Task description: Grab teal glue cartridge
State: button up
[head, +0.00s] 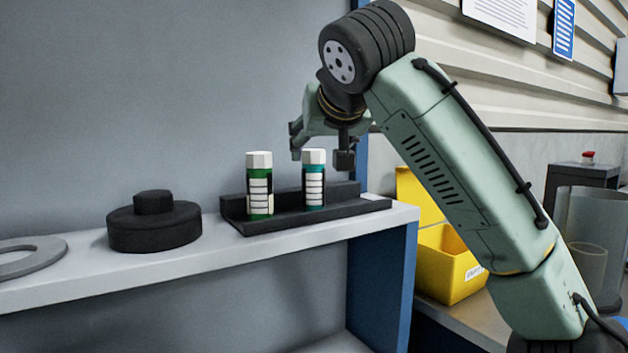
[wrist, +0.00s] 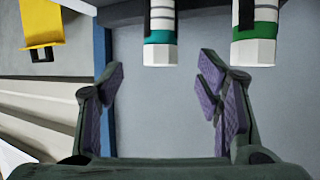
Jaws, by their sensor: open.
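The teal glue cartridge (head: 314,182) stands upright on a dark tray (head: 300,223) on the shelf, with a white cap and a striped label. A green cartridge (head: 259,186) of the same shape stands to its left. My gripper (head: 322,156) is behind and above the teal cartridge in the head view, its fingers partly hidden. In the wrist view my gripper (wrist: 160,85) is open and empty. There the teal cartridge (wrist: 160,37) has its white cap just beyond the gap between the fingers, not between them. The green cartridge (wrist: 255,30) lies beyond the right finger.
A black round stepped part (head: 153,226) and a grey ring (head: 30,257) lie left on the shelf (head: 210,253). A yellow bin (head: 447,262) stands lower right. The tray has a raised back edge. A grey wall is behind the shelf.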

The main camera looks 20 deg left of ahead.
aim_at(315, 153)
jog(key=shift+r+p+x, duration=0.15)
jog(key=shift+p+x, duration=0.3)
jog(key=shift+x, duration=1.1)
jog(key=shift+r+p+x, duration=0.15)
jog(key=shift+p+x, duration=0.25)
jog(key=shift+x, duration=1.2)
jog(key=shift+a, duration=0.15)
jog(key=shift+c, duration=0.4)
grip_shut()
